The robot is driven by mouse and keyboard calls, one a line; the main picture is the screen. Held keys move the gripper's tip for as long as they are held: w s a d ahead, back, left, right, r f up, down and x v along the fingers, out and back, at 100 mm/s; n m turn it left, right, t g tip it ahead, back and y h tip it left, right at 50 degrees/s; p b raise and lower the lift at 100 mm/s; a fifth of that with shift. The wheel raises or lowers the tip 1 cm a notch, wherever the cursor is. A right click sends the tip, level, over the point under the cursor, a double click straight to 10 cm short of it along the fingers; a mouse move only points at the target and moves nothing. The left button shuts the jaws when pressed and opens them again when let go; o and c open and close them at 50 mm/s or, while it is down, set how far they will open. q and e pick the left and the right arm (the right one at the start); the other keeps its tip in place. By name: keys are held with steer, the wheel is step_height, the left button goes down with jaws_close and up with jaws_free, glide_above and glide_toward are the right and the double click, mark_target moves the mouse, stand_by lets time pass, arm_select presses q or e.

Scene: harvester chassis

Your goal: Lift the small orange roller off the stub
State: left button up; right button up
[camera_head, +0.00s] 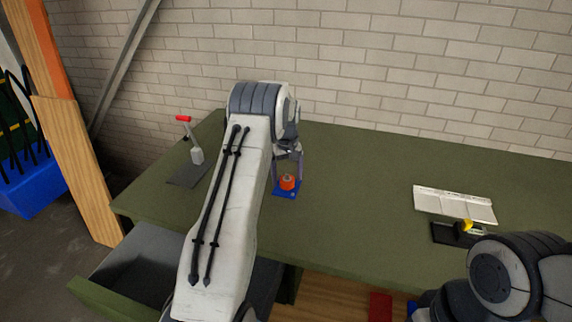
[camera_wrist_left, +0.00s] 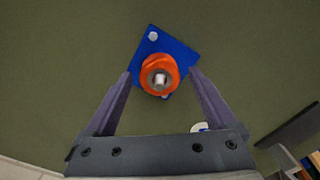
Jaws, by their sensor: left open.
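The small orange roller (camera_head: 288,182) sits on a blue base plate (camera_head: 280,193) on the green table, in front of my left arm's end. In the left wrist view the roller (camera_wrist_left: 157,70) is a ring around a pale metal stub (camera_wrist_left: 160,79), above the blue plate (camera_wrist_left: 181,47). My left gripper (camera_head: 287,166) points down at the roller. In the left wrist view its two fingers (camera_wrist_left: 162,76) are open, one on each side of the roller, with gaps between. My right arm shows at the lower right; its gripper is out of view.
A red-handled tool (camera_head: 196,155) stands on a dark plate at the table's left. A white tray-like piece (camera_head: 455,204) and a black item with a yellow part (camera_head: 456,234) lie at the right. The table between is clear. An open drawer (camera_head: 125,275) juts out at the front left.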

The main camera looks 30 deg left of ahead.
arm_select(q)
steer(key=shift+f, duration=0.5)
steer(key=shift+c, duration=0.3)
jaws_close()
steer(key=shift+r+p, duration=2.65)
steer(key=shift+r, duration=0.7)
